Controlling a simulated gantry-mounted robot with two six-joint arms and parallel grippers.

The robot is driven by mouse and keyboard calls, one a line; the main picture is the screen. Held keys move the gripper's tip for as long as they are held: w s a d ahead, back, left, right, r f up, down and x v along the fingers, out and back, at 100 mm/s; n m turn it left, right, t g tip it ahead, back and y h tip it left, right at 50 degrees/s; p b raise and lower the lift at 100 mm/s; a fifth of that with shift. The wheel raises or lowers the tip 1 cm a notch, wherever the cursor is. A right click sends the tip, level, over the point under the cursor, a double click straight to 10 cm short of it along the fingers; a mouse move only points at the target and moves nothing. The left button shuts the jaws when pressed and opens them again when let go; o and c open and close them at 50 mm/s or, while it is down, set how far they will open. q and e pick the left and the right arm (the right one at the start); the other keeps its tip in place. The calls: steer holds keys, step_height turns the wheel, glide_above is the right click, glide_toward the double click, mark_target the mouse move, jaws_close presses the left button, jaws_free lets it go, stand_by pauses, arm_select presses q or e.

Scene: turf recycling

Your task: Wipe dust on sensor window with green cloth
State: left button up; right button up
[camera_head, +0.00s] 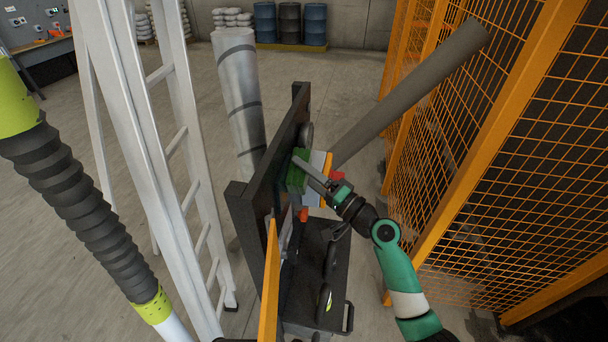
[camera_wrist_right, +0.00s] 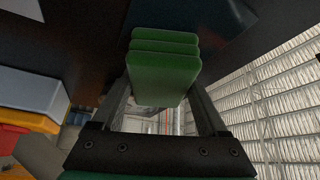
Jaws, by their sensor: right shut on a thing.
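My right gripper (camera_head: 318,176) is shut on the green cloth (camera_head: 299,169), a folded pad. In the right wrist view, the cloth (camera_wrist_right: 165,62) sits between the fingers of my right gripper (camera_wrist_right: 162,90), its far end at or close to a dark upright surface. A glossy blue-black pane (camera_wrist_right: 195,22), which looks like the sensor window, lies just beyond the cloth and is partly covered by it. I cannot make out dust on it, nor tell for sure whether the cloth touches it. My left gripper is not in view.
A black upright board (camera_head: 244,205) stands on a dark cart (camera_head: 335,262). Colored boxes (camera_wrist_right: 28,95) sit beside the cloth. A grey slanted pipe (camera_head: 410,90) and an orange mesh fence (camera_head: 450,150) are at the right. A ladder (camera_head: 180,150) and ribbed hose (camera_head: 75,200) stand left.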

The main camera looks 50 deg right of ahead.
mark_target(303, 188)
steer(key=s+a+p, duration=0.1)
steer(key=a, duration=0.2)
steer(key=shift+s+r+p, duration=0.15)
steer(key=shift+s+p, duration=0.2)
steer(key=shift+p, duration=0.05)
steer(key=shift+s+a, duration=0.35)
steer(key=shift+a, duration=0.05)
steer(key=shift+s+a+p, duration=0.4)
steer(key=shift+a+p, duration=0.1)
steer(key=shift+a, duration=0.2)
steer(key=shift+s+a+p, duration=0.4)
steer(key=shift+a+p, duration=0.1)
steer(key=shift+a, duration=0.2)
steer(key=shift+s+a, duration=0.25)
steer(key=shift+a, duration=0.2)
steer(key=shift+s, duration=0.1)
steer(key=shift+s+d+b, duration=0.15)
steer(key=shift+s+d, duration=0.4)
steer(key=shift+s, duration=0.25)
steer(key=shift+s+d+b, duration=0.15)
steer(key=shift+s+d, duration=0.35)
steer(key=shift+s, duration=0.3)
steer(key=shift+s+d+b, duration=0.15)
steer(key=shift+s+d, duration=0.4)
steer(key=shift+s, duration=0.25)
